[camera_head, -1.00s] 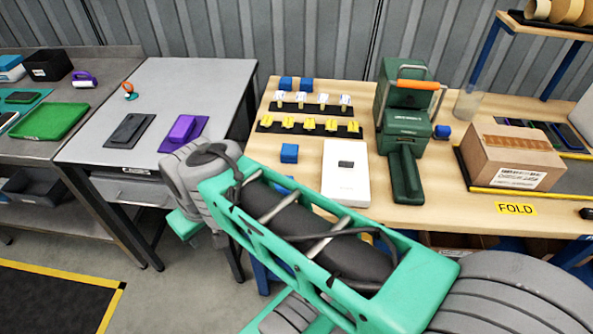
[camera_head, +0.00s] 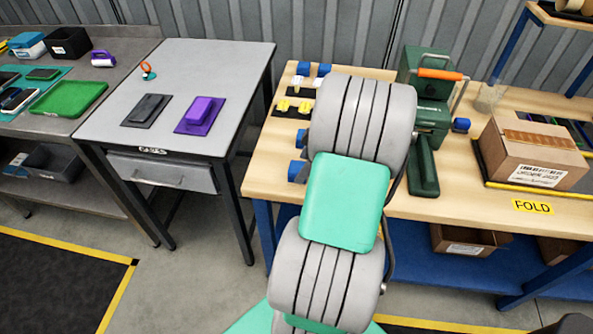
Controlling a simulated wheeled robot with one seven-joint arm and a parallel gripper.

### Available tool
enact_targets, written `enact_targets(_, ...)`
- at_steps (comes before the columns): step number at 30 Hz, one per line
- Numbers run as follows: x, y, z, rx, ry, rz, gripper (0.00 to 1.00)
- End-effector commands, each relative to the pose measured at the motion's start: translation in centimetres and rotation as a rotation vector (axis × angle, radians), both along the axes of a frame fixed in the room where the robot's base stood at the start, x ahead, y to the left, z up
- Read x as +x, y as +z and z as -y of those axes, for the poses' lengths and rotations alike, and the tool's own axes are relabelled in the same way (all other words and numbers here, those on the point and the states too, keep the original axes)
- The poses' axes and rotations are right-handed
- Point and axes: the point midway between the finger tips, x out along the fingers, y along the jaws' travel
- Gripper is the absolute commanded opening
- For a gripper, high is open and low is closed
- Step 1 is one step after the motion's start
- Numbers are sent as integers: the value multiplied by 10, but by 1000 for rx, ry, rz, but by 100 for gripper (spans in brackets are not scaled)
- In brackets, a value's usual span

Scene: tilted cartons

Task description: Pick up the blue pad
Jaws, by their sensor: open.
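Several small blue blocks sit on the wooden table, and I cannot tell which one is the blue pad. Two are at the back, a left one (camera_head: 303,68) and a right one (camera_head: 324,69). Two more are at the left of my arm, an upper one (camera_head: 301,138) and a lower one (camera_head: 297,170) partly covered by the arm. Another blue piece (camera_head: 461,125) is beside the green press. My arm rises in front of the table and hides part of it. My gripper does not show.
A green press (camera_head: 424,165) with an orange handle and a carton (camera_head: 530,150) stand on the wooden table (camera_head: 455,203). The grey table (camera_head: 185,75) at left holds a black pad (camera_head: 147,110) and a purple pad (camera_head: 200,115). A gap separates the tables.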

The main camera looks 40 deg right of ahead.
Motion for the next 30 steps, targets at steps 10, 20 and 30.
enact_targets(10,10,-27,-6,-1,-1,1,75)
enact_targets(20,10,-26,-6,-1,0,1,53)
enact_targets(30,10,-26,-6,-1,0,1,27)
